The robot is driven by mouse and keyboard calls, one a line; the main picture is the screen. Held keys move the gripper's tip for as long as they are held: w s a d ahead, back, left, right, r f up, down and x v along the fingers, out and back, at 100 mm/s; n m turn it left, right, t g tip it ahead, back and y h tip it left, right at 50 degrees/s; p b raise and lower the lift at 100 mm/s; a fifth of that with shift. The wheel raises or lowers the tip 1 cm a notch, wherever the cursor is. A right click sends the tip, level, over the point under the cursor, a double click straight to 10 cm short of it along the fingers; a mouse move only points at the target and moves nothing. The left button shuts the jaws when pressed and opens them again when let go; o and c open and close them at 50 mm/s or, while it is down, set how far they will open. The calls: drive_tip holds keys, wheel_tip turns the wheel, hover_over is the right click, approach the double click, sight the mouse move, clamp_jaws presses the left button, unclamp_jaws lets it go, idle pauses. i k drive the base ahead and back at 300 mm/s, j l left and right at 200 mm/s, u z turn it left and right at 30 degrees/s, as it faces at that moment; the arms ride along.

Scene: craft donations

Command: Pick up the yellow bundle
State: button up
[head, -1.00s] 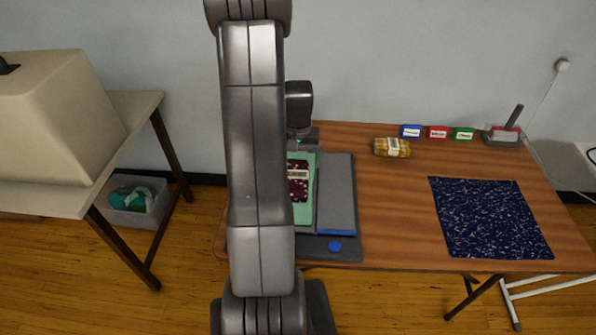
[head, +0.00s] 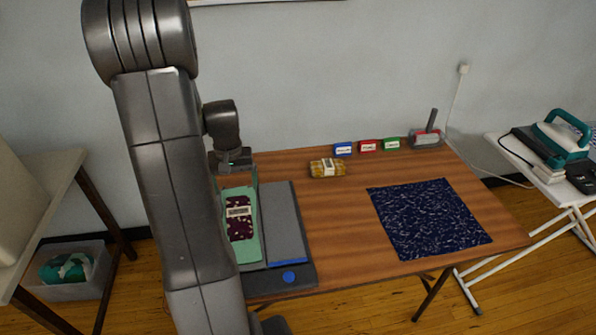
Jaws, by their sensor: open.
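The yellow bundle (head: 327,168) lies on the wooden table towards its back edge, with a pale label band around its middle. My gripper (head: 236,168) is at the back left of the table, left of the bundle and apart from it. It hangs near the far end of a green piece with a dark patterned bundle on it. Its fingers are small and partly hidden here; it appears empty.
A grey board device (head: 288,225) with a green piece (head: 246,247) and a dark patterned bundle (head: 240,220) fills the table's left. A navy speckled cloth (head: 430,217) lies right. Blue (head: 343,149), red (head: 368,146) and green blocks (head: 391,144) and a handled tool (head: 428,136) line the back.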

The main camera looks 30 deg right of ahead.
sight(324, 168)
drive_tip(key=i+l, duration=0.1)
drive_tip(key=l, duration=0.3)
drive_tip(key=i+l, duration=0.1)
drive_tip(key=l, duration=0.25)
drive_tip(key=i+l, duration=0.15)
drive_tip(key=l, duration=0.25)
drive_tip(key=i+l, duration=0.1)
drive_tip(key=l, duration=0.3)
drive_tip(key=i+l, duration=0.1)
drive_tip(key=l, duration=0.3)
